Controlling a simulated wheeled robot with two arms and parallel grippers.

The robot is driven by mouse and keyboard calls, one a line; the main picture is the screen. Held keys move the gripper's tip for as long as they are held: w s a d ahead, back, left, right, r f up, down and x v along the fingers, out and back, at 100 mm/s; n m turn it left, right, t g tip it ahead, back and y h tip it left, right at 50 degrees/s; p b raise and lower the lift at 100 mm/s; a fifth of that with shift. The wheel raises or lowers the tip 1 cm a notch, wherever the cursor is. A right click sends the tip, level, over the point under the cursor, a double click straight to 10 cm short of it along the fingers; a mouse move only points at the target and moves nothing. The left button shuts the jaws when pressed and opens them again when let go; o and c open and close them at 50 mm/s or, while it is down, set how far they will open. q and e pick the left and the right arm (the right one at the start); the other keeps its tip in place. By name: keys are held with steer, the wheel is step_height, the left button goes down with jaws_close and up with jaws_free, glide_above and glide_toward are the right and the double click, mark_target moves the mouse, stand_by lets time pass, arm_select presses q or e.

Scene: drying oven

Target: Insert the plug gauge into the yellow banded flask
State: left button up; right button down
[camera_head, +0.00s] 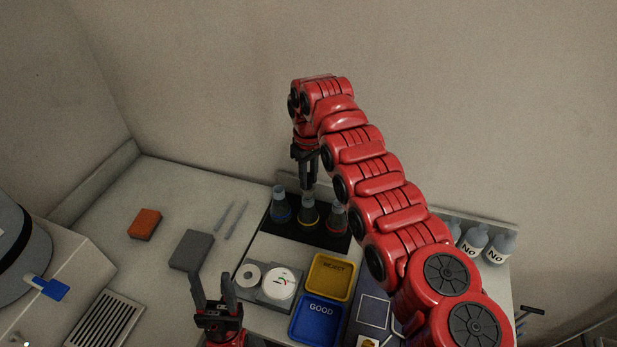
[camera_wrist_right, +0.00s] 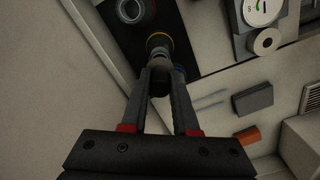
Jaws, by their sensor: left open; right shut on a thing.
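The yellow banded flask (camera_head: 308,215) stands in the middle of a row of three on a black mat, and its yellow band shows in the right wrist view (camera_wrist_right: 158,38). My right gripper (camera_head: 308,184) points down directly above it, shut on the plug gauge (camera_wrist_right: 160,86), whose dark end shows between the fingers. The gauge is mostly hidden by the fingers in the head view. It lines up with the flask's mouth, but I cannot tell whether its tip is inside. My left gripper (camera_head: 214,290) is open and empty at the front, left of the dial device.
The blue banded flask (camera_head: 280,207) and red banded flask (camera_head: 337,219) stand close on either side. A yellow tray (camera_head: 331,277), a blue GOOD tray (camera_head: 317,319) and the dial device (camera_head: 279,283) lie in front. The wall is close behind. The left tabletop has free room.

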steer(key=shift+f+b, duration=0.95)
steer(key=shift+f, duration=0.25)
stand_by(0.6)
steer(key=shift+c, duration=0.6)
jaws_free()
steer(key=shift+r, duration=0.1)
steer(key=shift+r, duration=1.4)
steer(key=shift+r+p, duration=0.55)
steer(key=shift+r, duration=0.75)
steer(key=shift+r+p, duration=0.7)
steer(key=shift+r, duration=0.6)
